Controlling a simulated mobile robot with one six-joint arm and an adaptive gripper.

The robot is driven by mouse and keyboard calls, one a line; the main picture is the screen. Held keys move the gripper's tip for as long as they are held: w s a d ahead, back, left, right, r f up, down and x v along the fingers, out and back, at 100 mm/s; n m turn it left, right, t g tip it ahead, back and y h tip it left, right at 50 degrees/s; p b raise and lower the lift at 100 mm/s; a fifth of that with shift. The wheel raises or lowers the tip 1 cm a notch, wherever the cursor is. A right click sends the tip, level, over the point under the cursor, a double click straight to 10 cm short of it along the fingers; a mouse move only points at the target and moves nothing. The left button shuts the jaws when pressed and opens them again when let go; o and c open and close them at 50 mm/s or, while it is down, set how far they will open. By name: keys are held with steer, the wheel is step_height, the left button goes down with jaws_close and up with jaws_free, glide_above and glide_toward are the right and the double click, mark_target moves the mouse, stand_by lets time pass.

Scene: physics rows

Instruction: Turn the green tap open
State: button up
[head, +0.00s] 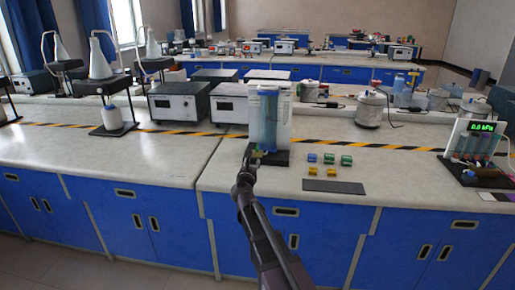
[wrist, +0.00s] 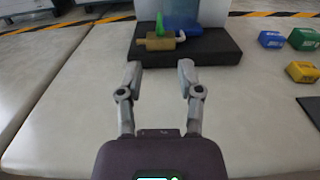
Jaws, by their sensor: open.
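The green tap (wrist: 160,24) shows in the wrist view as a small upright green handle on a brass-coloured valve body (wrist: 160,42). The valve sits over the left part of a black base (wrist: 217,50). In the head view, a tall column with blue liquid (head: 267,118) stands on that base, and the tap is too small there to make out clearly. My gripper (wrist: 157,72) is open and empty, its fingers pointing at the base. The fingertips are just short of the base's front edge and the valve, apart from both. In the head view my gripper (head: 247,160) is at the base's left side.
Several small blue, green and yellow blocks (head: 328,158) lie right of the base. A dark flat plate (head: 333,186) lies in front of them. A striped tape line (head: 385,146) crosses the bench. The bench top left of the base (head: 130,160) is mostly clear.

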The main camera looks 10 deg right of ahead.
mark_target(257, 146)
steer(key=shift+w, duration=0.1)
steer(key=x, duration=1.3)
steer(key=shift+w+d, duration=0.15)
steer(key=shift+w, duration=0.1)
steer(key=shift+c, duration=0.2)
jaws_close()
steer(key=shift+d, duration=0.25)
steer(key=shift+a, duration=0.2)
